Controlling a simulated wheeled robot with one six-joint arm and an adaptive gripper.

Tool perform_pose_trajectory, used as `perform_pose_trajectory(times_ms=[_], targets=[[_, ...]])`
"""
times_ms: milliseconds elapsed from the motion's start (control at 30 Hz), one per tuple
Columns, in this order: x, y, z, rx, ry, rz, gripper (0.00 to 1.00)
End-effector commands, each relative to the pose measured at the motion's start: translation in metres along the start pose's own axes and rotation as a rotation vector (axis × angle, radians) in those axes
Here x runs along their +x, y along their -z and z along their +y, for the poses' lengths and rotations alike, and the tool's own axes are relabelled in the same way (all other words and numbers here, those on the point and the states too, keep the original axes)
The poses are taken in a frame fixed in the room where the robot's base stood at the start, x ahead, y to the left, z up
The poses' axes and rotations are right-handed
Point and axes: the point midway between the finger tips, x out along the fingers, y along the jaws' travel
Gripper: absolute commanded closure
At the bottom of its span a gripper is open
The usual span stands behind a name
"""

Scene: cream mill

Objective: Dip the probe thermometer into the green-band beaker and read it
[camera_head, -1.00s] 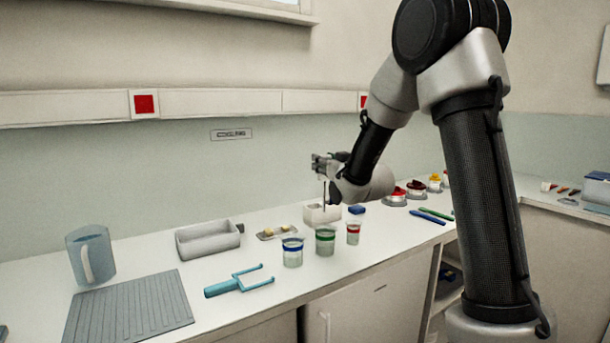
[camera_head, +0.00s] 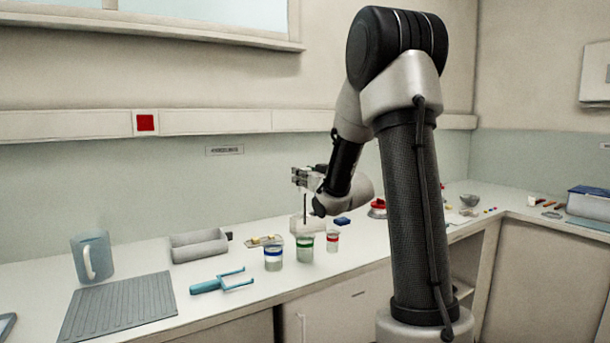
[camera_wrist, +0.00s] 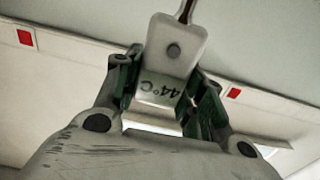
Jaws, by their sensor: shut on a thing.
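My gripper (camera_head: 306,180) is shut on the probe thermometer, whose dark thin probe (camera_head: 304,206) points down. In the wrist view, the thermometer's pale body (camera_wrist: 178,45) sits between my fingers (camera_wrist: 165,88), and its display shows 44°C upside down. The green-band beaker (camera_head: 305,253) stands upright on the counter, with a clear glass wall and a green band. The probe shows above the beaker's rim in the head view, with its lower end against a white box behind. I cannot tell how far in depth it is from the beaker.
A blue-band beaker (camera_head: 273,260) stands left of the green one, a red-band beaker (camera_head: 332,243) right. The white box (camera_head: 309,227) stands behind. A blue fork-shaped tool (camera_head: 218,283), grey tray (camera_head: 199,246), ribbed mat (camera_head: 120,307) and jug (camera_head: 91,258) lie farther left.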

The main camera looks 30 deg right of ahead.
Motion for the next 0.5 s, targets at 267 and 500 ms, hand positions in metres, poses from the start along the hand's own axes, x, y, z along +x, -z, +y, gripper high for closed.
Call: perform_pose_trajectory(times_ms=[267,500], targets=[[0.000,-0.025,0.000,0.000,0.001,-0.003,1.00],[0.000,-0.045,0.000,0.000,0.000,-0.002,1.00]])
